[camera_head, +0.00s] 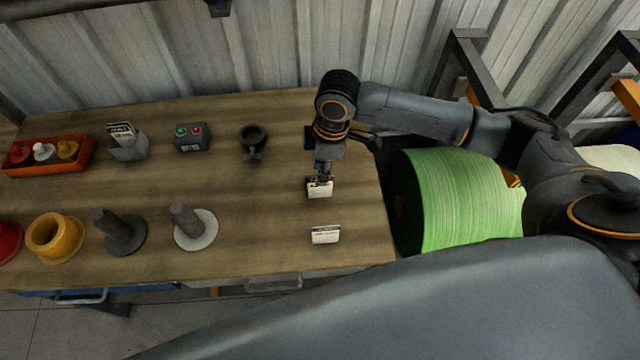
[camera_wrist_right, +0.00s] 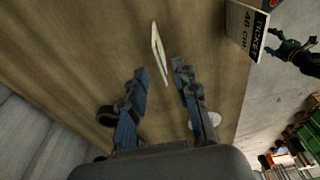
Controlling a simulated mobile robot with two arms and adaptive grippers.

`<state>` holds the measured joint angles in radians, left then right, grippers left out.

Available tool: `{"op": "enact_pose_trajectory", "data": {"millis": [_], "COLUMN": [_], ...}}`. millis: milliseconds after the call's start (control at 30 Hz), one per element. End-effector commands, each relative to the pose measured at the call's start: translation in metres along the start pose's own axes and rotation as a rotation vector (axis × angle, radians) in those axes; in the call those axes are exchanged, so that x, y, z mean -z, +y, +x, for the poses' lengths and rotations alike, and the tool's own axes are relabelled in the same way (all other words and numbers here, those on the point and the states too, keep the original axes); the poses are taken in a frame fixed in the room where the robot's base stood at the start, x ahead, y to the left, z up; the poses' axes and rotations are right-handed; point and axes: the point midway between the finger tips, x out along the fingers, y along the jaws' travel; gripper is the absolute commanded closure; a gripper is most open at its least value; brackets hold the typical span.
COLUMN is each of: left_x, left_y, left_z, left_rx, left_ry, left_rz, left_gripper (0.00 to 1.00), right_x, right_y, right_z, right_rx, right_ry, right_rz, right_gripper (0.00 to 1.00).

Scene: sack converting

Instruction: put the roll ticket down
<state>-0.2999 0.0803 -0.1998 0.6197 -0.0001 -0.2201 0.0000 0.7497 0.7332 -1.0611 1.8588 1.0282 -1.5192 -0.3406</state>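A small white roll ticket with a dark top band (camera_head: 320,189) stands upright on the wooden table, near its right end. My right gripper (camera_head: 322,177) is right over it, pointing down. In the right wrist view, the ticket (camera_wrist_right: 158,50) shows nearly edge-on between and beyond the two fingertips (camera_wrist_right: 160,68). The fingers are apart, with gaps beside the card. A second white ticket (camera_head: 326,235) stands nearer the table's front edge; in the wrist view it reads "TICKET 46 cm" (camera_wrist_right: 246,27). My left gripper cannot be made out for certain; a dark jointed part shows at the wrist view's right edge.
The table (camera_head: 270,205) also holds a ring stand (camera_head: 252,139), a button box (camera_head: 192,138), a card holder (camera_head: 127,146), an orange tray (camera_head: 47,154), two spindles and a yellow flanged core (camera_head: 55,238). A green roll (camera_head: 465,200) stands right of the table.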

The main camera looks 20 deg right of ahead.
Motion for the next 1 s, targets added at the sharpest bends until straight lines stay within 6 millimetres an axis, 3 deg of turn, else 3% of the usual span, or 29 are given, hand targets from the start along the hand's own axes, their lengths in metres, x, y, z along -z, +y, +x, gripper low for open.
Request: {"op": "enact_pose_trajectory", "data": {"millis": [200, 500, 667, 1000], "left_x": [0.001, 0.001, 0.001, 0.001], "left_y": [0.0, 0.0, 0.0, 0.0], "left_z": [-0.01, -0.01, -0.01, -0.01], "left_rx": [0.0, 0.0, 0.0, -0.001], "left_ry": [0.0, 0.0, 0.0, 0.0], "left_rz": [0.0, 0.0, 0.0, 0.0], "left_gripper": [0.22, 0.22, 0.22, 0.22], "right_x": [-0.001, -0.001, -0.002, -0.002], "right_y": [-0.002, -0.002, -0.002, -0.002], "right_z": [0.03, 0.036, 0.036, 0.036], "right_rx": [0.003, 0.001, 0.001, 0.0], "right_ry": [-0.001, -0.001, -0.001, -0.001], "right_rz": [0.001, -0.001, 0.0, 0.0], "right_gripper": [0.7, 0.7, 1.0, 1.0]}}
